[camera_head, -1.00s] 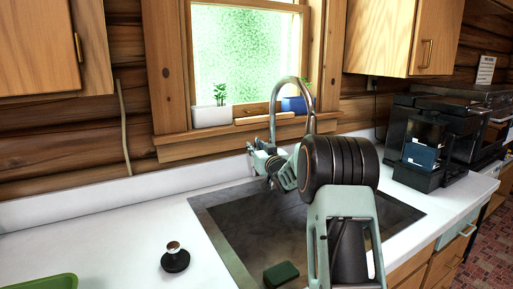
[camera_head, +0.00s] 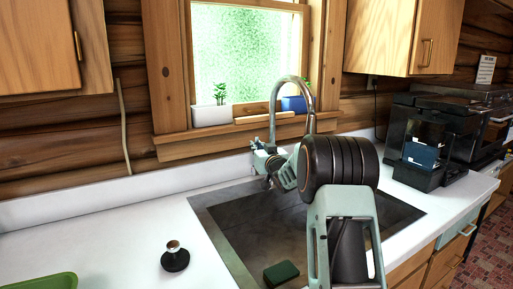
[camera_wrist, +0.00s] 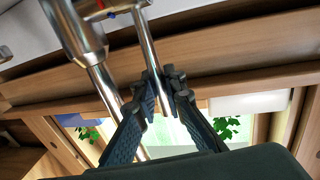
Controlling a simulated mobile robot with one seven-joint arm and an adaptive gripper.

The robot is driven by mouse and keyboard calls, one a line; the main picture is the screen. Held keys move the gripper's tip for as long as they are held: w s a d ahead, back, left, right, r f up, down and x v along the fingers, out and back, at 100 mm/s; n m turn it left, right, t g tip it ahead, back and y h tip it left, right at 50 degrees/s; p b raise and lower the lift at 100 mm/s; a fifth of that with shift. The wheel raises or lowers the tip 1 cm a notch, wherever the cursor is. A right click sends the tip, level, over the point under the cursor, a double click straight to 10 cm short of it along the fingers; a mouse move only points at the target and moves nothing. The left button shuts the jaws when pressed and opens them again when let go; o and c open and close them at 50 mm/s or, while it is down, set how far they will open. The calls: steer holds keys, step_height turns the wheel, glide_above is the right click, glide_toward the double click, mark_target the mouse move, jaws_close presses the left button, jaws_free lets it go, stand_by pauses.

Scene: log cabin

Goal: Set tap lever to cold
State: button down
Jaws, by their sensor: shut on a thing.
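The chrome tap (camera_head: 291,84) arches over the sink (camera_head: 232,225) below the window. Its spout and body also show close up in the wrist view (camera_wrist: 104,82). The tap lever, a thin metal rod (camera_wrist: 147,35), runs between my two fingers in the wrist view. My gripper (camera_head: 259,157) is at the left side of the tap and shut on the lever. Its blue-grey fingertips sit on either side of the rod in the wrist view (camera_wrist: 164,84). In the head view my arm and gripper hide the tap's base and most of the lever.
A green sponge (camera_head: 281,274) lies in the sink. A black-based stopper (camera_head: 175,257) stands on the left counter (camera_head: 110,235), near a green tray (camera_head: 45,283). A black coffee machine (camera_head: 425,140) stands at right.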

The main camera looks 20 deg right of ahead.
steer(key=shift+s+f+t+b, duration=0.2)
steer(key=shift+f+t+b, duration=0.15)
steer(key=shift+b, duration=0.7)
steer(key=s+t+b, duration=0.1)
steer(key=b, duration=0.5)
steer(key=s+m+t+b, duration=0.1)
steer(key=s+t+b, duration=0.1)
steer(key=b, duration=0.4)
steer(key=shift+d+f+t, duration=0.15)
steer(key=shift+d+t, duration=0.1)
steer(key=shift+d, duration=0.1)
steer(key=shift+b, duration=0.35)
steer(key=shift+s, duration=0.1)
steer(key=c, duration=2)
jaws_free()
steer(key=v, duration=1.2)
steer(key=shift+a, duration=0.1)
